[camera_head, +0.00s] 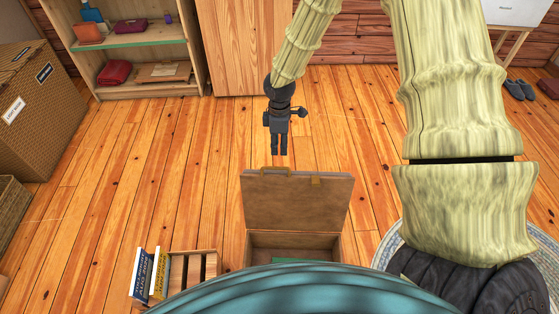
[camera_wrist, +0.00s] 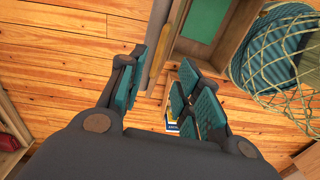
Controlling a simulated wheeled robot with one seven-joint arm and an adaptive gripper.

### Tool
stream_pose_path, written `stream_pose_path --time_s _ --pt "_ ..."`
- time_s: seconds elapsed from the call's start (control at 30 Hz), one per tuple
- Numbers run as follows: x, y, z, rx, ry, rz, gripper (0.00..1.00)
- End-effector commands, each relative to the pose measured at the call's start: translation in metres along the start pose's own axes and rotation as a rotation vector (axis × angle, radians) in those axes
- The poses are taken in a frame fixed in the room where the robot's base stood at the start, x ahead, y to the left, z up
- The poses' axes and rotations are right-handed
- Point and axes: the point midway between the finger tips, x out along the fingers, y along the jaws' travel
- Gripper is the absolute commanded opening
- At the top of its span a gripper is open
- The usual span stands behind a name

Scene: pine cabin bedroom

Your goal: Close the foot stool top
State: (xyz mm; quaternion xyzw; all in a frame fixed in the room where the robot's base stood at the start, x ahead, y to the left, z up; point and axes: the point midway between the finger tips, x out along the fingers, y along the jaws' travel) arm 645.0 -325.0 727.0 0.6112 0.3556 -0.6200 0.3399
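The foot stool (camera_head: 300,242) is a brown box standing on the floor at the lower middle of the head view. Its top (camera_head: 298,203) stands raised, with its broad face toward the head camera and a small tan tab on its upper edge. Part of the green inside shows; my body hides the near part of the box. My gripper (camera_head: 279,154) points down just beyond the top's upper edge. In the wrist view, my gripper (camera_wrist: 163,85) has its fingers spread and nothing held. The top's edge (camera_wrist: 158,42) shows between and beyond the fingers, beside the open box (camera_wrist: 172,72).
A small wooden crate (camera_head: 207,266) and upright books (camera_head: 141,272) stand left of the stool. A shelf (camera_head: 128,42) and cabinet (camera_head: 240,45) line the back. The plank floor around my gripper is clear.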

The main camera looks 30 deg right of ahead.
Motion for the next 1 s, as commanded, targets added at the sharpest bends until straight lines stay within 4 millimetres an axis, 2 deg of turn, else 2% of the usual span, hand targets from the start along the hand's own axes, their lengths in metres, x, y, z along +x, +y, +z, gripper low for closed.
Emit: stream_pose_path --time_s 0.7,1.0 --pt "0.087 -0.001 0.000 0.001 -0.001 -0.001 0.34" --pt "0.105 -0.001 0.000 0.000 0.000 -0.001 0.34"
